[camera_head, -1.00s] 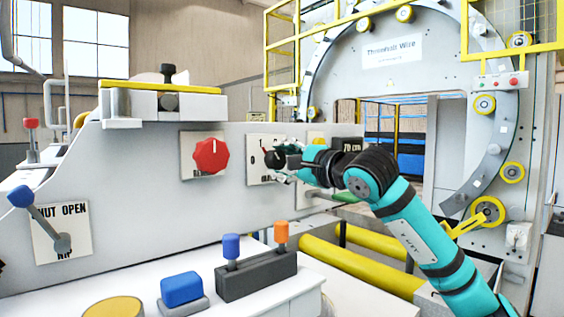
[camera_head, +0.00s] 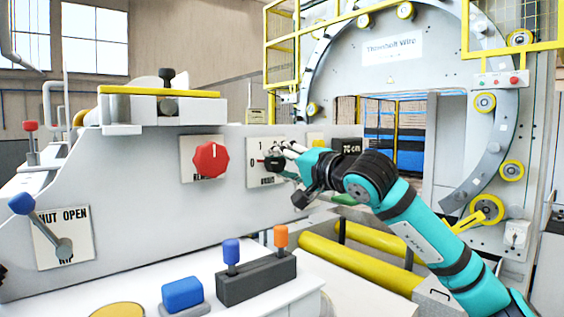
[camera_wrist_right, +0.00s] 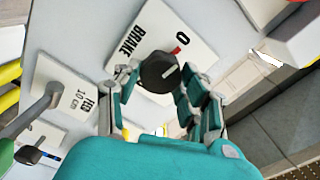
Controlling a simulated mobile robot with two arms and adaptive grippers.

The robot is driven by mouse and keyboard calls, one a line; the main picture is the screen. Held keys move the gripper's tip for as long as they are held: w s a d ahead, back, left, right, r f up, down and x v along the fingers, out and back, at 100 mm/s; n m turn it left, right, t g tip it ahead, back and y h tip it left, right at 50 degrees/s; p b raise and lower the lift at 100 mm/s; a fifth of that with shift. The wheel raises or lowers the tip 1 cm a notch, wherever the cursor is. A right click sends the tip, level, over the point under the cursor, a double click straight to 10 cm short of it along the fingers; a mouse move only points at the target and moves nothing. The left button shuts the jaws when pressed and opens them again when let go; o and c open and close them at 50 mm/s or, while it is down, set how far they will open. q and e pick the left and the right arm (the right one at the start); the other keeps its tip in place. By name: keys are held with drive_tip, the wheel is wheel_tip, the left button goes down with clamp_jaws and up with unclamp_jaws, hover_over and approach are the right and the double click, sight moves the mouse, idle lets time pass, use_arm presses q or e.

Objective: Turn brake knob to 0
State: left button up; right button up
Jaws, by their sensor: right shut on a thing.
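The brake knob (camera_head: 272,164) is black and round, on a white plate (camera_head: 253,178) marked 1 and 0. My left gripper is not in view.
A red knob (camera_head: 211,160) is left of the brake plate. Levers with blue and orange knobs (camera_head: 281,236) stand on the front console. Yellow rollers (camera_head: 360,264) lie below my arm.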

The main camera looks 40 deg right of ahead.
drive_tip(key=shift+f+n, duration=0.1)
drive_tip(key=shift+n, duration=0.5)
drive_tip(key=shift+f+n, duration=0.1)
drive_tip(key=shift+n, duration=0.2)
drive_tip(key=o, duration=1.2)
drive_tip(key=shift+c, duration=0.2)
drive_tip(key=s, duration=1.2)
drive_tip(key=shift+d, duration=0.4)
